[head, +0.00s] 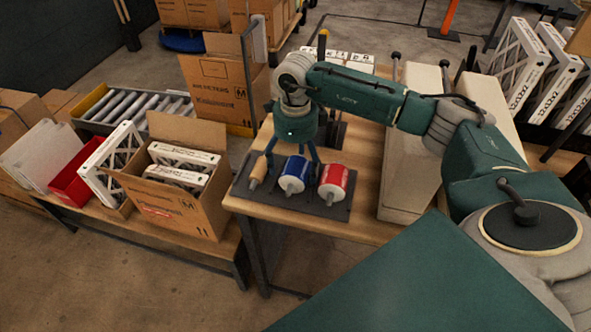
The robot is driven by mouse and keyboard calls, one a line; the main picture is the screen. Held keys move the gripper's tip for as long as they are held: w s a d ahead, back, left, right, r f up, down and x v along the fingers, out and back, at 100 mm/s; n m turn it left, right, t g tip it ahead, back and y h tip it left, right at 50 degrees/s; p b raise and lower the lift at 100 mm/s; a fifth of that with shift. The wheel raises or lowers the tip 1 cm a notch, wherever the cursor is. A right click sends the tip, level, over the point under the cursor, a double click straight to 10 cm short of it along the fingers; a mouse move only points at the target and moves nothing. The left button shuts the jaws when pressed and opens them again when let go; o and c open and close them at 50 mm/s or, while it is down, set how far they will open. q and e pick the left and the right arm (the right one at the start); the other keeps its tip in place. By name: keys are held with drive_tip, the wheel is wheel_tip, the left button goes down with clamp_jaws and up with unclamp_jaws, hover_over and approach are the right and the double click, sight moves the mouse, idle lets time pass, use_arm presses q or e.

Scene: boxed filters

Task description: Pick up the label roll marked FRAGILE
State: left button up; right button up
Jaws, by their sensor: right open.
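Three rolls sit in a row on a dark rack (333,210) at the wooden table's front left. My left gripper is out of view.
A tall beige block (406,170) stands on the table (365,230) right of the rack. An open carton of filters (178,205) sits on the bench at left. Small white boxes (345,58) lie behind my wrist.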

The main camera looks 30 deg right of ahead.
drive_tip(key=shift+f, duration=0.1)
drive_tip(key=shift+w, duration=0.1)
drive_tip(key=c, duration=1.6)
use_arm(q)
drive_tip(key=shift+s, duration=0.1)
use_arm(e)
drive_tip(key=shift+c, duration=0.8)
